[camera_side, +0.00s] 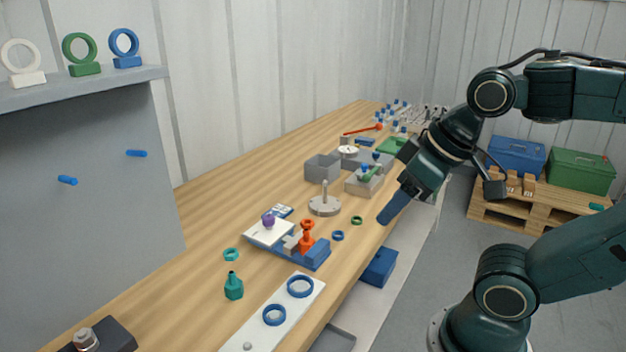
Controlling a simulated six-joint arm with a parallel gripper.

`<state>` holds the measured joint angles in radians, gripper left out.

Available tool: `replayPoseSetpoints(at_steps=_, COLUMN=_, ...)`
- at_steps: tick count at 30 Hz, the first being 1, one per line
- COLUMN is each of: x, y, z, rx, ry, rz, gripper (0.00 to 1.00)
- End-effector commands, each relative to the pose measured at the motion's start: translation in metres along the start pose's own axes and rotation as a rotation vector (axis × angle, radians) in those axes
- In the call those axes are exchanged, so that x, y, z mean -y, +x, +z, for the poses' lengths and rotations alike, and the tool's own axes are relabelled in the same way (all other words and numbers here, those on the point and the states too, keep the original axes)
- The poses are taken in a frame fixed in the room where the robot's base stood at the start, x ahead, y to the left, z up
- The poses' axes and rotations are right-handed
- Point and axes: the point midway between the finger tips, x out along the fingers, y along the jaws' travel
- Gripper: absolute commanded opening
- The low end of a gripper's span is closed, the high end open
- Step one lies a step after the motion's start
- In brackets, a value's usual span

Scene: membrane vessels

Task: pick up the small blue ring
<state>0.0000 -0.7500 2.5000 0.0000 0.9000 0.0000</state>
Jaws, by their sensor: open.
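The small blue ring (337,236) lies flat on the wooden table, right of the orange part and near the table's front edge.
A small green ring (356,220) lies between the blue ring and my gripper. A blue fixture (318,256) with an orange part (307,240) stands to the left. A grey disc with a post (324,206) stands behind. Larger blue rings (300,286) lie on a white plate.

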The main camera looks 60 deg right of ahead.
Motion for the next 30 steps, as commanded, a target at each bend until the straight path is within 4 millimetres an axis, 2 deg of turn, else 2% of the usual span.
replayPoseSetpoints(at_steps=6, x=-0.001, y=0.000, z=-0.002, rx=0.004, ry=-0.011, rz=0.002, gripper=0.55)
replayPoseSetpoints(at_steps=11, x=-0.004, y=0.003, z=-0.011, rx=0.027, ry=-0.064, rz=0.007, gripper=0.55)
replayPoseSetpoints(at_steps=20, x=-0.023, y=0.018, z=-0.049, rx=0.120, ry=-0.293, rz=0.005, gripper=0.55)
replayPoseSetpoints(at_steps=30, x=-0.062, y=0.053, z=-0.092, rx=0.231, ry=-0.599, rz=-0.055, gripper=0.55)
